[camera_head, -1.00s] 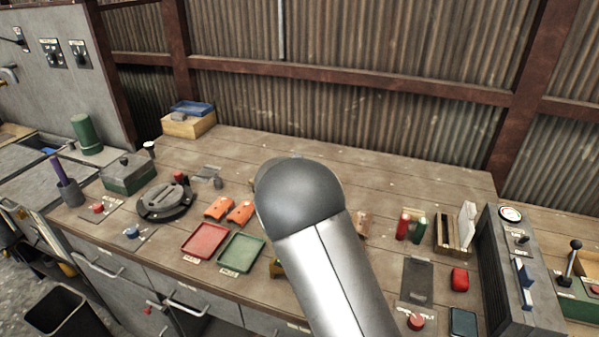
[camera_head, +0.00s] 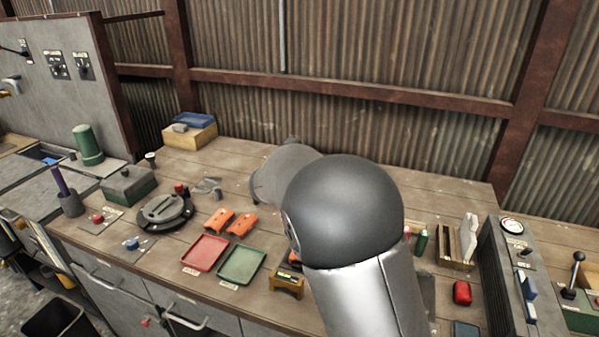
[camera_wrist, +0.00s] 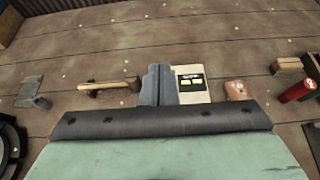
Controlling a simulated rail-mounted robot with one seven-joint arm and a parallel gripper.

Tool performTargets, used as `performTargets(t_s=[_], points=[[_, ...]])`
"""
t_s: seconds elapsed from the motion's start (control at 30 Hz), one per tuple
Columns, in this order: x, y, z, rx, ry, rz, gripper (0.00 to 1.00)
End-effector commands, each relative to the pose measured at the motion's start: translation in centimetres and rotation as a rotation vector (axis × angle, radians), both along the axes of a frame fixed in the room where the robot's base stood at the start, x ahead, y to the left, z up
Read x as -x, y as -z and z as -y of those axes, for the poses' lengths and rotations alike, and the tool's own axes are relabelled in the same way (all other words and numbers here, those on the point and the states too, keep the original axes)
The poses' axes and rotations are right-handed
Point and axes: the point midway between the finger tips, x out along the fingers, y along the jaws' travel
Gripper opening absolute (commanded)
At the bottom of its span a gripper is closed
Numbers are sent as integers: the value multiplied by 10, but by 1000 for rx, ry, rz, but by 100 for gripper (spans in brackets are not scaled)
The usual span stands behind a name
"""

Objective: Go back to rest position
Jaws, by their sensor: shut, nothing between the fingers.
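My gripper (camera_wrist: 159,85) shows in the wrist view as two blue-grey fingers pressed together, shut with nothing between them. Below them, a black bar and a pale green surface fill the bottom of that view. The fingers are over the wooden bench (camera_wrist: 225,40), and I cannot tell their height above it. A white device with a small dark display (camera_wrist: 190,84) shows just right of the fingers. In the head view my arm's rounded dark joint and silver link cover the middle right of the bench, and my gripper is hidden there.
A red tray (camera_head: 206,253), a green tray (camera_head: 241,264) and orange parts (camera_head: 230,222) lie left of my arm. A yellow block (camera_head: 287,285) is close beside it. A grey gauge panel (camera_head: 510,270) stands at right. The bench's back middle is mostly clear.

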Motion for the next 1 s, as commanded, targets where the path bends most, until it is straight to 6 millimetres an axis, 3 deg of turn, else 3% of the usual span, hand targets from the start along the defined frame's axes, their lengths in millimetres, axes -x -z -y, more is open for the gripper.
performTargets(t_s=[0.07, 0.17, 0.27, 0.4, 0.5, 0.6, 0.73, 0.83, 1.0], points=[[5, -2, 12, -39, 42, 0, 0], [23, -6, 47, -177, 184, 0, 0], [64, -7, 99, -413, 442, 6, 0], [151, -1, 163, -796, 910, 39, 0], [223, 9, 188, -1048, 1271, 79, 0], [294, 20, 196, -1263, 1631, 131, 0], [366, 34, 187, -1453, 2033, 198, 0], [399, 42, 176, -1533, 2245, 236, 0], [419, 46, 167, -1575, 2386, 262, 0]])
